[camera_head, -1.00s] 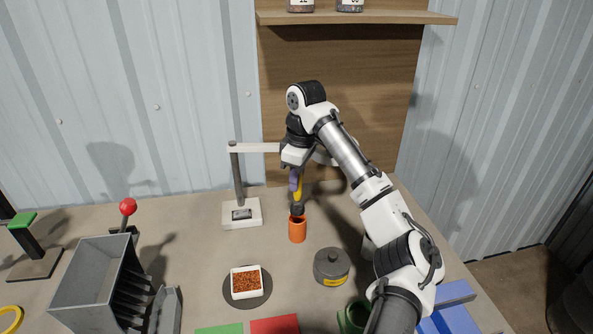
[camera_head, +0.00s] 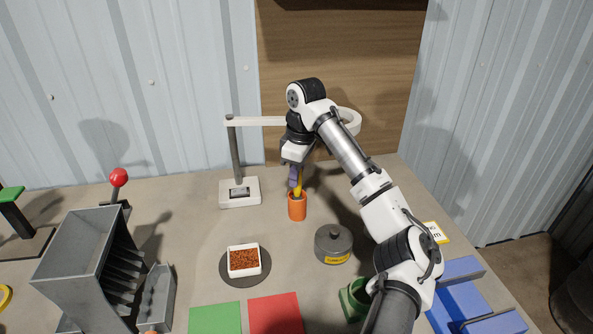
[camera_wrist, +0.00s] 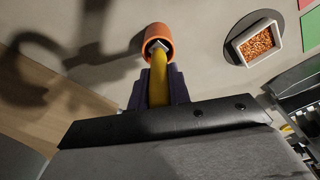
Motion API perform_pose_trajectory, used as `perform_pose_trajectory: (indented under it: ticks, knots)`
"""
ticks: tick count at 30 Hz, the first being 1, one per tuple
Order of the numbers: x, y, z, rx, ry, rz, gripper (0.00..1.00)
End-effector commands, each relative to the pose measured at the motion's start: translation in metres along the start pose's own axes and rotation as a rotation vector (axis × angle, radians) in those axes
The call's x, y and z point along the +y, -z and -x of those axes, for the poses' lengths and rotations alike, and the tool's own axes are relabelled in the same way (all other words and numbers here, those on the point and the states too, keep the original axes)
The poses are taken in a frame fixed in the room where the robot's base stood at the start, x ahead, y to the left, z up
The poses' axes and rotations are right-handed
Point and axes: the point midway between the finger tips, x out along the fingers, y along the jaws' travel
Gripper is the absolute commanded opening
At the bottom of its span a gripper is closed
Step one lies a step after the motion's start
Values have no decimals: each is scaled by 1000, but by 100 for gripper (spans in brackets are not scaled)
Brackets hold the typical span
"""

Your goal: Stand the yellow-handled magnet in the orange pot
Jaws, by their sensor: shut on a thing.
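The orange pot (camera_head: 297,208) stands upright on the bench, below my gripper (camera_head: 296,184). The gripper is shut on the yellow handle of the magnet (camera_head: 298,190), and the magnet's lower end is down inside the pot's mouth. In the wrist view the yellow handle (camera_wrist: 158,80) runs from between my purple fingers (camera_wrist: 159,85) into the orange pot (camera_wrist: 158,36). A grey piece of the magnet shows at the pot's opening. The magnet's bottom end is hidden, so I cannot tell if it touches the pot floor.
A white stand (camera_head: 240,193) with a post and ring is behind left. A white dish of copper bits (camera_head: 244,260) on a dark disc is in front left. A grey lidded weight (camera_head: 333,245) is front right. Green (camera_head: 215,319) and red (camera_head: 275,314) mats lie nearer.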

Motion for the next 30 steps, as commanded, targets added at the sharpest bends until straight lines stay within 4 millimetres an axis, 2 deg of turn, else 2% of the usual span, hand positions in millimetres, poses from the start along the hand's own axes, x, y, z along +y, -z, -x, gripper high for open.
perform_pose_trajectory:
  ticks: [14,15,20,30]
  knots:
    - [0,0,-5,0,-1,0,0]
    - [0,0,-5,0,-1,0,24]
    - [0,0,-5,0,-1,0,44]
    - [0,-1,-1,0,-1,0,44]
